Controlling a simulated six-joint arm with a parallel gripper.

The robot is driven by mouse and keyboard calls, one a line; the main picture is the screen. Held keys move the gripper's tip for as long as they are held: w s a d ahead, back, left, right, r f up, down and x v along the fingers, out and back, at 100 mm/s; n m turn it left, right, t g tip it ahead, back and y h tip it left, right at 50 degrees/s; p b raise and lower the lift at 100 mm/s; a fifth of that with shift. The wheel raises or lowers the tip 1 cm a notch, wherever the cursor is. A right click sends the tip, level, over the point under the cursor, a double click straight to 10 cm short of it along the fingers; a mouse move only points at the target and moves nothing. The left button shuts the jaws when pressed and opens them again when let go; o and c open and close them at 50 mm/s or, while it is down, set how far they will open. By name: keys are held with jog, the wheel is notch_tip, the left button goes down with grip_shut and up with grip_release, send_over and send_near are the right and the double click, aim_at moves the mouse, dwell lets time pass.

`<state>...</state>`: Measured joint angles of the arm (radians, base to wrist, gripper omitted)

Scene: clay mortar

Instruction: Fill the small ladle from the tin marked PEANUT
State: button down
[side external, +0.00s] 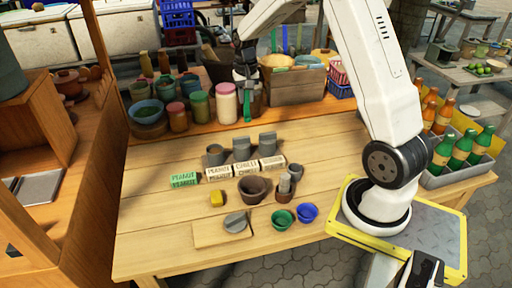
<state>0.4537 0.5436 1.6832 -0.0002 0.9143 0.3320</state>
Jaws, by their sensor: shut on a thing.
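My gripper (246,74) is over the back of the wooden table, shut on a green-handled tool (247,103) that hangs down in front of the jars. It may be the small ladle, but its bowl cannot be made out. Three grey tins stand in a row mid-table, behind cream label blocks. The left tin (215,155) is behind a label (217,173) that seems to read PEANUT; the lettering is small. The middle tin (242,148) is behind a label that looks like CHILLI (246,168). The right label (272,162) is unclear. My gripper is behind and above the tins.
Jars and bowls (198,106) crowd the back left, beside a wooden crate (293,87). A clay mortar (253,189), a green bowl (283,220), a blue bowl (308,212) and a board (210,236) are in front of the tins. Bottles (440,153) stand right. The table's left front is clear.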

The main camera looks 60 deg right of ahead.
jog(key=w+a, duration=0.6)
jog(key=w, duration=0.4)
jog(key=shift+s+f, duration=0.1)
jog(key=shift+f, duration=2.75)
jog(key=shift+f, duration=0.25)
jog(key=shift+f, duration=4.1)
jog(key=shift+f, duration=0.4)
jog(key=shift+r, duration=0.1)
notch_tip(320, 180, up, 6)
jog(key=shift+r, duration=0.15)
